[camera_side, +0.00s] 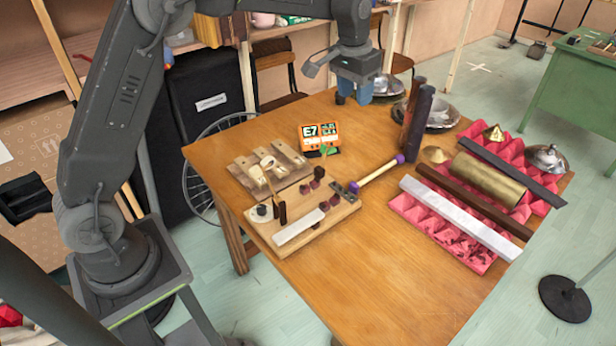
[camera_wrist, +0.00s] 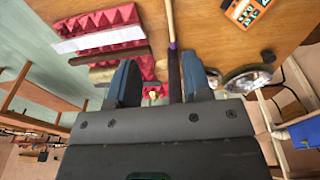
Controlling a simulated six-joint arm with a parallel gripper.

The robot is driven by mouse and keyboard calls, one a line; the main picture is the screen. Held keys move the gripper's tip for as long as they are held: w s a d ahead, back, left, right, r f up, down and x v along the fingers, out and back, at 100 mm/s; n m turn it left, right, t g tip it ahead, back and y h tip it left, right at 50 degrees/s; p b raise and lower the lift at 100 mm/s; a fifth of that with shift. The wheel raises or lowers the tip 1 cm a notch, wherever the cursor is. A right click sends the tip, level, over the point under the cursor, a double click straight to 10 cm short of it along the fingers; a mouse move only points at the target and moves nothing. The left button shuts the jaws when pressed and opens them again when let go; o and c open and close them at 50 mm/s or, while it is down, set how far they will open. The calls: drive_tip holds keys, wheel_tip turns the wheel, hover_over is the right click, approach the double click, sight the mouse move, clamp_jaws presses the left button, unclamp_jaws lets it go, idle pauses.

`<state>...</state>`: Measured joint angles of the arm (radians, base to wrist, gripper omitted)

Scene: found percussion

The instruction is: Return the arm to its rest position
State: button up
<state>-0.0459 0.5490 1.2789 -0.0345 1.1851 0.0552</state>
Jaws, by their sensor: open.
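My gripper (camera_side: 354,97) hangs above the far edge of the wooden table (camera_side: 340,285), near the metal bowls, with its blue fingers pointing down. In the wrist view its two fingers (camera_wrist: 160,85) stand apart with nothing gripped between them. Beyond them, the pale stick with purple ends (camera_wrist: 170,22) and a dark upright bar show in line with the gap. In the side view that stick (camera_side: 378,174) rests with one end by the wooden board. The arm is bent, with its upper part reaching over the table.
Dark upright bars (camera_side: 417,125) stand close to my gripper, beside a metal bowl (camera_side: 441,115). Pink foam (camera_side: 408,206) holds a white bar (camera_side: 460,218) and a brass tube (camera_side: 488,178). An orange card (camera_side: 320,137) stands behind the wooden board (camera_side: 342,212). The table's front is clear.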

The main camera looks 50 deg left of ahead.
drive_tip(key=s+r+t, duration=0.1)
drive_tip(key=s+r, duration=0.6)
drive_tip(key=s, duration=0.3)
drive_tip(key=s+d+f+t, duration=0.1)
drive_tip(key=s, duration=1)
drive_tip(key=s+d+f+t, duration=0.1)
drive_tip(key=s+f+t, duration=0.1)
drive_tip(key=s, duration=1)
drive_tip(key=shift+f, duration=0.15)
